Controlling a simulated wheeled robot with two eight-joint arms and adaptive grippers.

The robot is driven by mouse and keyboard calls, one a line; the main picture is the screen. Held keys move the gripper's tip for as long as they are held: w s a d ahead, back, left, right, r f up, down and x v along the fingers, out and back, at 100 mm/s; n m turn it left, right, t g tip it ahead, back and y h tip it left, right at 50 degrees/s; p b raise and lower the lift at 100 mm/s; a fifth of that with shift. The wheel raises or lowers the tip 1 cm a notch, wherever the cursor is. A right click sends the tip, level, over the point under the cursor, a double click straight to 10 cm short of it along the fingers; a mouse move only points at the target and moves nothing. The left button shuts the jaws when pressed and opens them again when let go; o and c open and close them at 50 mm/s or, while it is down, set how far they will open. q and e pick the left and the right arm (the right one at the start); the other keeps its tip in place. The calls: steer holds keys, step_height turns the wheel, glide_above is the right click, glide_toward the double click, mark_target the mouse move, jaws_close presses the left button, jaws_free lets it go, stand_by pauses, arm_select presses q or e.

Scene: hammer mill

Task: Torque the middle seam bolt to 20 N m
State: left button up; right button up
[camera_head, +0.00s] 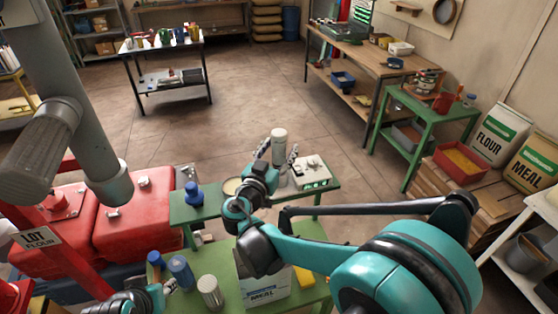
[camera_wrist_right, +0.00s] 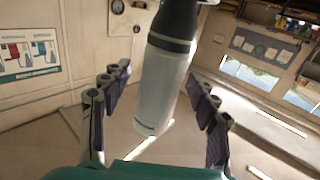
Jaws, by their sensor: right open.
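My right gripper (camera_head: 280,152) is open, with its fingers on both sides of a pale cylinder (camera_head: 279,138) at the green bench. In the right wrist view the cylinder (camera_wrist_right: 160,85), white with a dark end, stands between the spread fingers, with gaps on both sides. The red mill housing (camera_head: 125,232) is at the left, with small pale fittings on top; I cannot tell which is the middle seam bolt. My left gripper (camera_head: 167,286) shows only in part at the bottom left, and its jaws are unclear. No torque wrench can be made out.
A white device with green lights (camera_head: 311,173) sits right of the cylinder. A blue bottle (camera_head: 193,194) stands left of it. A lower green surface holds blue and silver cans (camera_head: 210,291) and a meal box (camera_head: 263,286). A grey pipe (camera_head: 70,110) hangs over the mill. The floor beyond is clear.

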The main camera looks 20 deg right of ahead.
mark_target(276, 140)
jaws_close()
steer(key=shift+r, duration=0.15)
steer(key=shift+r+p, duration=0.85)
step_height(276, 140, up, 3)
steer(key=shift+f+p, duration=0.15)
steer(key=shift+p, duration=0.85)
steer(key=s+d+r+p, duration=0.6)
steer(key=s+d+p, duration=0.1)
steer(key=s+d, duration=0.1)
steer(key=shift+d+r, duration=0.2)
steer(key=shift+s, duration=0.1)
